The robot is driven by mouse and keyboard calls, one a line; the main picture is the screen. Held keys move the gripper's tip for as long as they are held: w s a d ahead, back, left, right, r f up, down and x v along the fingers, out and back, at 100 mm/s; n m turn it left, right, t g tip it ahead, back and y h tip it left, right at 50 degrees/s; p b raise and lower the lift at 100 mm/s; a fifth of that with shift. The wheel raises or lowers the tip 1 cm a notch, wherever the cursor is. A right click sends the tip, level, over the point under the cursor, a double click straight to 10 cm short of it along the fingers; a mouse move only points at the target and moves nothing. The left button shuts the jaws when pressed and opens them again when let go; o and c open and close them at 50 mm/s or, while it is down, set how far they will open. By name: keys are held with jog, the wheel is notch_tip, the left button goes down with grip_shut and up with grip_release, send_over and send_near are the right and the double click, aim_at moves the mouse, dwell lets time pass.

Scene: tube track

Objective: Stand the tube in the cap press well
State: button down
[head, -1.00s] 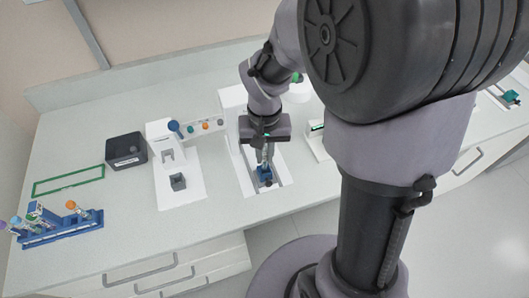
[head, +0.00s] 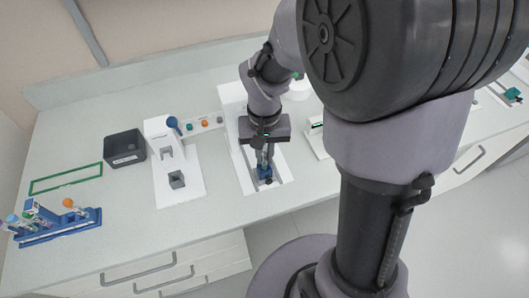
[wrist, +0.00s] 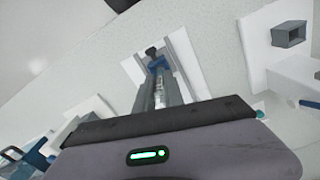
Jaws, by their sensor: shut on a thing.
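My gripper (head: 264,158) is shut on a slim clear tube (wrist: 158,93), which shows between the fingers in the wrist view. The fingers hide most of the tube. The gripper points down at a small blue holder (head: 265,174) with a dark knob, in the channel of a white device (head: 247,181). The holder also shows just beyond the fingertips in the wrist view (wrist: 157,64). I cannot tell whether the tube's lower end is inside the holder. The white press (head: 193,193) with a blue-knobbed lever stands left of the gripper. Its square grey well (head: 176,179) looks empty.
A blue rack (head: 60,232) with several capped tubes stands at the far left. A dark box (head: 124,148) and a green outline (head: 66,179) are behind it. A small white device (head: 316,140) is close right of the gripper.

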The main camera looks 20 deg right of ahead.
jog(key=shift+f, duration=0.4)
jog(key=shift+f+b, duration=0.5)
jog(key=shift+b, duration=0.15)
jog(key=c, duration=1.3)
grip_release()
jog(key=shift+c, duration=0.2)
notch_tip(320, 180, up, 18)
jog(key=p, duration=0.7)
jog(key=shift+f, duration=0.25)
